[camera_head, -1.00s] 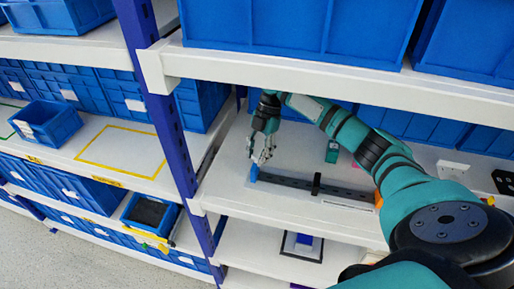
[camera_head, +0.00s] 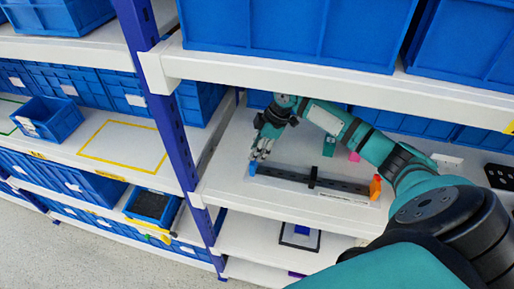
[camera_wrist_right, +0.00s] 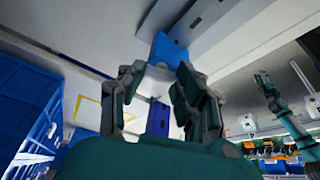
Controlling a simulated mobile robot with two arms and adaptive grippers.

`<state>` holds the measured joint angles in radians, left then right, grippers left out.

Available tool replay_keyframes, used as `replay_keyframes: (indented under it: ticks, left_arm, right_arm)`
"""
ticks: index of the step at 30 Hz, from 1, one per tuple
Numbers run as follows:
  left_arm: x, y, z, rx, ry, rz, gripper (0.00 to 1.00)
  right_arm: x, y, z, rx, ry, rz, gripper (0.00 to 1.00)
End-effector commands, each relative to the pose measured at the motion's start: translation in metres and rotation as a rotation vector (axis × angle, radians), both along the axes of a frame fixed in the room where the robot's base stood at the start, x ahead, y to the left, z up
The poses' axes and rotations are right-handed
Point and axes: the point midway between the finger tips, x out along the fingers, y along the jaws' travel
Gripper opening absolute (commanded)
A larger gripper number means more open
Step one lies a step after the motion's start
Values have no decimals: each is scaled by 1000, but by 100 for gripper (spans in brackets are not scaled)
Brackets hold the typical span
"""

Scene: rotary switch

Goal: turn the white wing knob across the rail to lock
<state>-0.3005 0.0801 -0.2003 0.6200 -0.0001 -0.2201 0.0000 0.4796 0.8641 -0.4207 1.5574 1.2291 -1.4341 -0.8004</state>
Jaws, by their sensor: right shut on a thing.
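A long black rail (camera_head: 340,184) lies on the middle shelf, with a black block (camera_head: 313,177) standing across it. A blue piece (camera_head: 252,169) is at its left end and an orange piece (camera_head: 375,187) at its right end. My right gripper (camera_head: 257,160) is shut on the blue piece, which also shows between the fingertips in the right wrist view (camera_wrist_right: 168,48). The fingers partly hide it. I cannot make out a white wing knob. My left gripper (camera_wrist_right: 263,80) seems to show small in the right wrist view, its opening unclear.
A shelf board (camera_head: 300,72) with large blue bins runs above my right arm. A blue upright (camera_head: 165,110) stands left of the rail. Green (camera_head: 329,146) and pink (camera_head: 354,156) pieces stand behind the rail.

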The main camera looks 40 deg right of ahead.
Motion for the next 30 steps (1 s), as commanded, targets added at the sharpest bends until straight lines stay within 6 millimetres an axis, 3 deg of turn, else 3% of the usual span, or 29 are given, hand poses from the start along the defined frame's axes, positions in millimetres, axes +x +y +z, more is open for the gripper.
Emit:
replay_keyframes:
  ticks: [9,23,24,29,30]
  left_arm:
    - [0,0,0,0,0,0,33]
    - [0,0,0,0,-1,1,33]
    - [0,0,0,0,-1,1,33]
    - [0,0,0,0,-1,1,33]
    - [0,0,0,0,-1,0,33]
  right_arm:
    - [1,-1,2,-1,-6,-96,0]
    - [1,-1,3,-1,-6,-108,0]
    - [1,-1,3,-1,-7,-108,35]
    - [1,-1,2,-1,-4,-107,56]
    - [0,0,2,-1,-3,-106,56]
